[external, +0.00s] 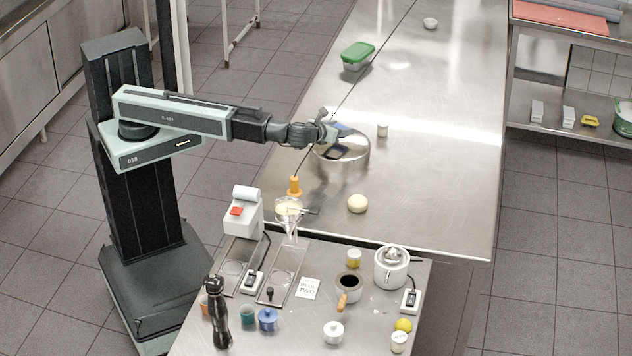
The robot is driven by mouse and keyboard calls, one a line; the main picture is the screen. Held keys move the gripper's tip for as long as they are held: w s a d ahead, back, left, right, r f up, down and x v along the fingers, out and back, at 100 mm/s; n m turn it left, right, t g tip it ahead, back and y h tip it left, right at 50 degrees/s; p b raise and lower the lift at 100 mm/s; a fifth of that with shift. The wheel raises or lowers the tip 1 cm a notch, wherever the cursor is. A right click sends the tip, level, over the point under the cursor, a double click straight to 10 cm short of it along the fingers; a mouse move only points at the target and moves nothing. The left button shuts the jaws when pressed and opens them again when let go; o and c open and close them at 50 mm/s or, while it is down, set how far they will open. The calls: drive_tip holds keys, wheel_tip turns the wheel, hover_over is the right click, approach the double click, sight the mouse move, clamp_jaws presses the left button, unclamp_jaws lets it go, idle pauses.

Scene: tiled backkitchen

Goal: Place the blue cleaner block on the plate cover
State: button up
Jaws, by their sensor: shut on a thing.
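The plate cover (357,151) is a shiny silver dome on the steel table, near its left edge. My gripper (335,131) is over the top of the cover, shut on the blue cleaner block (342,128). The block is partly hidden by the gripper's fingers. A dark bluish reflection shows on the dome below it. I cannot tell whether the block touches the dome.
A green-lidded box (357,55) is farther back. The table's right side is clear.

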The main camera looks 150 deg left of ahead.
drive_tip(key=shift+f+b, duration=0.9)
drive_tip(key=shift+f, duration=0.65)
drive_tip(key=o, duration=1.4)
drive_tip(key=shift+r, duration=0.1)
drive_tip(key=shift+r, duration=0.15)
drive_tip(key=p+v, duration=0.5)
drive_tip(key=v, duration=0.7)
drive_tip(key=shift+r, duration=0.1)
